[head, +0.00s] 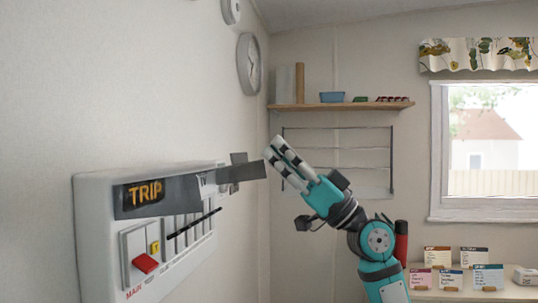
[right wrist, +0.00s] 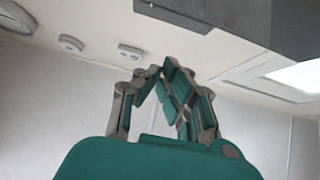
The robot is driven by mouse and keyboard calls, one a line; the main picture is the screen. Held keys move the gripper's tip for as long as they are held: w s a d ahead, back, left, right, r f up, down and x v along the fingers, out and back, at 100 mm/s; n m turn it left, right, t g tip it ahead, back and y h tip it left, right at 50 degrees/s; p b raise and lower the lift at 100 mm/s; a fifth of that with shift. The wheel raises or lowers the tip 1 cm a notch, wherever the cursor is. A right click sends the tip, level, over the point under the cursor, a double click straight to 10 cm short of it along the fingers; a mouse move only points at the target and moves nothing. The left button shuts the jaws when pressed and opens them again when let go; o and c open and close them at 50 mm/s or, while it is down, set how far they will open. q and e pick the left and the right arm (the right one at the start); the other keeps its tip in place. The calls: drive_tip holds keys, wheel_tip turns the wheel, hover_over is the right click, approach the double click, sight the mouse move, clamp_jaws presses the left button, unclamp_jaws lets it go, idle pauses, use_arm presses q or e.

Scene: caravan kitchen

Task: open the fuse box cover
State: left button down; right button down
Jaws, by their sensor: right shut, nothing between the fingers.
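A dark grey panel (right wrist: 270,22) at the upper right of the right wrist view looks like this cover. My right gripper (head: 273,150) is shut and empty beside the cover's free end; I cannot tell whether they touch. My left gripper is out of view.
A round clock (head: 249,63) hangs above on the left wall. A wooden shelf (head: 340,106) with small items is on the back wall, above a wire rack (head: 340,150). A counter with several small cards (head: 488,277) stands at the lower right below the window.

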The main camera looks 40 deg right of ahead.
drive_tip(key=b+v, duration=0.3)
drive_tip(key=v, duration=0.3)
